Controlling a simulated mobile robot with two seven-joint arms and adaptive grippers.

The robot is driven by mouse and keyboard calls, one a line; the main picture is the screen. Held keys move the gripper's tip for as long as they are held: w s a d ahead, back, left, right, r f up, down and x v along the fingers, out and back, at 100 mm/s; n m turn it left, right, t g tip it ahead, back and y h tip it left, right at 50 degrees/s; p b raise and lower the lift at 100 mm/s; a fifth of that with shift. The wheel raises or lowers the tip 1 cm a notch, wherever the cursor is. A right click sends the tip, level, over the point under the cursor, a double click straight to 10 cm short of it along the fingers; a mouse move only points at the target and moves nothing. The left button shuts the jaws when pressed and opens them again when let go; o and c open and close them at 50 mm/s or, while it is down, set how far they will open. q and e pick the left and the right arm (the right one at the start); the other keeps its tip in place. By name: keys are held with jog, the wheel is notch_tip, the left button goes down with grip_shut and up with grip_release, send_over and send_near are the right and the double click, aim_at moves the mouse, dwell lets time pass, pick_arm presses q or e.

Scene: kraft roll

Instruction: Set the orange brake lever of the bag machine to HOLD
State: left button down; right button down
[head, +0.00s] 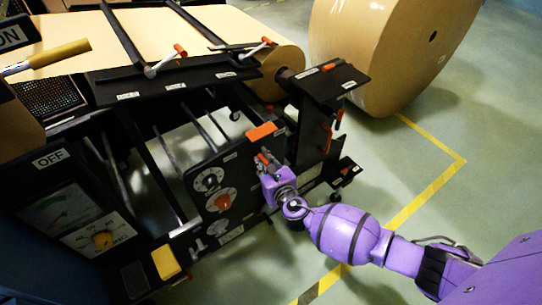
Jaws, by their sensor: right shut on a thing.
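The bag machine (215,165) is a black frame with a panel of dials and knobs on its side. My purple right gripper (264,162) is at the right end of this panel. It is shut on a small orange handle (262,157), apparently the brake lever, mostly hidden by the fingers. An orange block (261,131) sits just above it on the panel's top edge. The small labels near the lever are too small to read, so I cannot tell whether it is at HOLD. My left gripper is not in view.
A red knob (223,202) and a round dial (209,180) are left of my gripper. Orange-tipped levers (180,50) stand on the upper rail. A big kraft roll (385,50) stands behind right. The floor with yellow tape (430,190) is clear at right.

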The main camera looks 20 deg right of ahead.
jog(key=a+n, duration=0.1)
jog(key=s+a+n+t, duration=0.1)
jog(key=a+f+n, duration=0.1)
jog(key=shift+s+a+h, duration=0.2)
jog(key=shift+a+h, duration=0.2)
jog(key=shift+s+a+f+n+t+h+b, duration=0.2)
jog(key=shift+a+f+n+t, duration=0.1)
jog(key=shift+a+n, duration=0.25)
jog(key=shift+s+a+f+n+t+h+b, duration=0.15)
jog(key=shift+a+f+n+t, duration=0.2)
jog(key=shift+n, duration=0.3)
jog(key=shift+a+r, duration=0.1)
jog(key=c, duration=1.9)
grip_release()
jog(key=shift+s, duration=0.1)
jog(key=s, duration=0.8)
jog(key=s+r, duration=0.1)
jog(key=s, duration=0.2)
jog(key=shift+s+d+r, duration=0.1)
jog(key=shift+s+d, duration=0.15)
jog(key=shift+s, duration=0.15)
